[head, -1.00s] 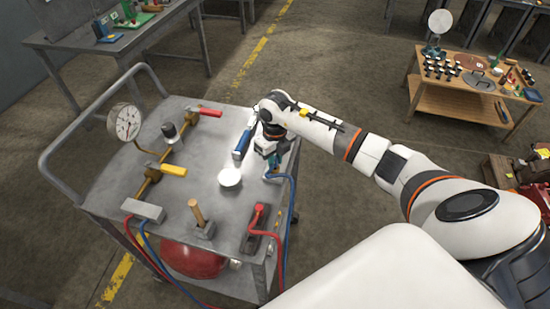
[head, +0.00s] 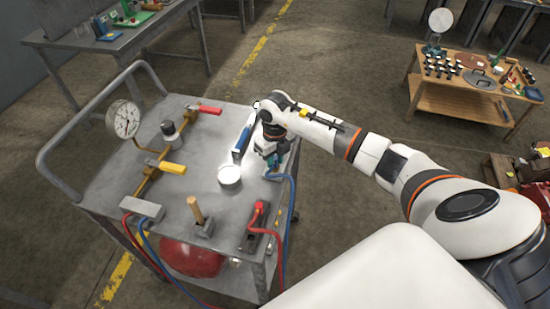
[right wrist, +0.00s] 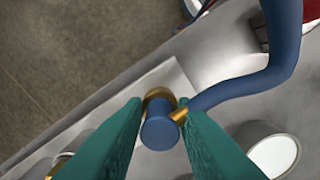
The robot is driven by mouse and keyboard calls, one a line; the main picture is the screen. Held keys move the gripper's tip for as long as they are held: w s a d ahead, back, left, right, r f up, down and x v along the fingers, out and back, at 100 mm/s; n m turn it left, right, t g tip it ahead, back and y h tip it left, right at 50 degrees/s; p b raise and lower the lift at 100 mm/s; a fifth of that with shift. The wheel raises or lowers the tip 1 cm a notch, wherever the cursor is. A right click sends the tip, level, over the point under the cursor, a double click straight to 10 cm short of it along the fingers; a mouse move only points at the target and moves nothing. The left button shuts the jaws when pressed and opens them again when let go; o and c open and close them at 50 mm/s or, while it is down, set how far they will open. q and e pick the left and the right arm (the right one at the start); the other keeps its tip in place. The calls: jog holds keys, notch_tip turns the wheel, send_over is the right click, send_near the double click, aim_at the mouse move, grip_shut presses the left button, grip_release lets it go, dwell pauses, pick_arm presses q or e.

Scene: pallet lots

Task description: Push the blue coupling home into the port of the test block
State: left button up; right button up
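The blue coupling (right wrist: 160,130), with a brass collar, sits between the teal fingers of my right gripper (right wrist: 161,106) in the right wrist view. The fingers are closed to about its width and appear to hold it. In the head view my right gripper (head: 271,163) is over the right edge of the cart and largely hides the coupling. A blue hose (right wrist: 285,50) runs from the coupling. The dark test block (head: 257,243) stands at the cart's front right, with a red coupling at its top and the gripper behind it. Its free port is not clear. My left gripper is out of view.
The grey cart top (head: 105,190) carries a white round piece (head: 229,175), a blue-handled tool (head: 241,146), a wooden-handled piece (head: 197,213) and a brass pipe with a gauge (head: 125,120). The red hose (head: 281,245) hangs at the front right.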

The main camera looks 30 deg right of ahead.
jog(key=o, duration=0.4)
jog(key=shift+c, duration=0.2)
jog(key=shift+r, duration=0.1)
notch_tip(320, 180, up, 12)
jog(key=b, duration=0.1)
jog(key=shift+b, duration=0.35)
